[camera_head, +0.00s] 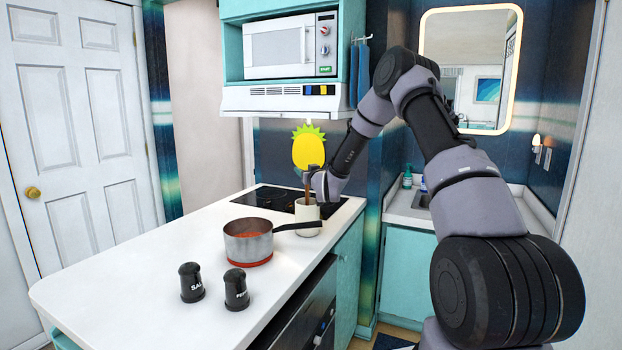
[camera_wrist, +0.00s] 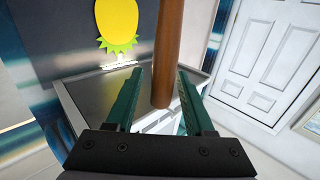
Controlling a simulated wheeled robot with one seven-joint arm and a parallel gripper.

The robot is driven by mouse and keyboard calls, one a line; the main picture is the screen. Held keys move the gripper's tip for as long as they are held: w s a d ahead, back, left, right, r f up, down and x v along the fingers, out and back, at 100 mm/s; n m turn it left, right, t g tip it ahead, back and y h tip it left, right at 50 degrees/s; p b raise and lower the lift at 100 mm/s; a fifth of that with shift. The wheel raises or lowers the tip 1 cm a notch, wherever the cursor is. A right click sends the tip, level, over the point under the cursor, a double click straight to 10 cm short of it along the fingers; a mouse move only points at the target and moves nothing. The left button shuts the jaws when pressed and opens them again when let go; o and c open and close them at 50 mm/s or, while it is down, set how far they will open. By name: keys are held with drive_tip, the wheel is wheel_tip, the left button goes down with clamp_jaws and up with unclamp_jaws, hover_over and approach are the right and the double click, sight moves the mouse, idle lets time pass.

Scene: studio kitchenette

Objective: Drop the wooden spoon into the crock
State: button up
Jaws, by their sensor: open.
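The wooden spoon (camera_head: 307,186) stands nearly upright in the cream crock (camera_head: 308,212), its lower part hidden inside the crock. My gripper (camera_head: 314,175) is at the top of the spoon handle, above the crock. In the wrist view, which is upside down, the brown spoon handle (camera_wrist: 169,40) runs between the two green fingers of my gripper (camera_wrist: 160,72). The fingers are apart, with a gap visible beside the handle. The crock cannot be made out in the wrist view.
A saucepan (camera_head: 248,243) stands in front of the crock, its dark handle (camera_head: 298,225) passing close before it. Salt (camera_head: 191,283) and pepper (camera_head: 236,290) shakers stand nearer on the white counter (camera_head: 130,300). A black cooktop (camera_head: 270,198) lies behind. The counter's left side is clear.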

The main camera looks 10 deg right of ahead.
drive_tip(key=s+d, duration=0.2)
drive_tip(key=s, duration=0.9)
drive_tip(key=s+d+r+m+g+h, duration=0.1)
drive_tip(key=s+d+r+g, duration=0.15)
drive_tip(key=s+r, duration=0.45)
drive_tip(key=s+d+r+m+g+h, duration=0.1)
drive_tip(key=s+r+g, duration=0.2)
drive_tip(key=s+r, duration=0.35)
drive_tip(key=s+r+m+g, duration=0.2)
drive_tip(key=s, duration=1.2)
drive_tip(key=s+d+r+m+g+y, duration=0.1)
drive_tip(key=s+r+m+g, duration=0.1)
drive_tip(key=s, duration=1.3)
drive_tip(key=shift+s+g, duration=0.3)
drive_tip(key=shift+g, duration=0.35)
drive_tip(key=shift+r, duration=0.1)
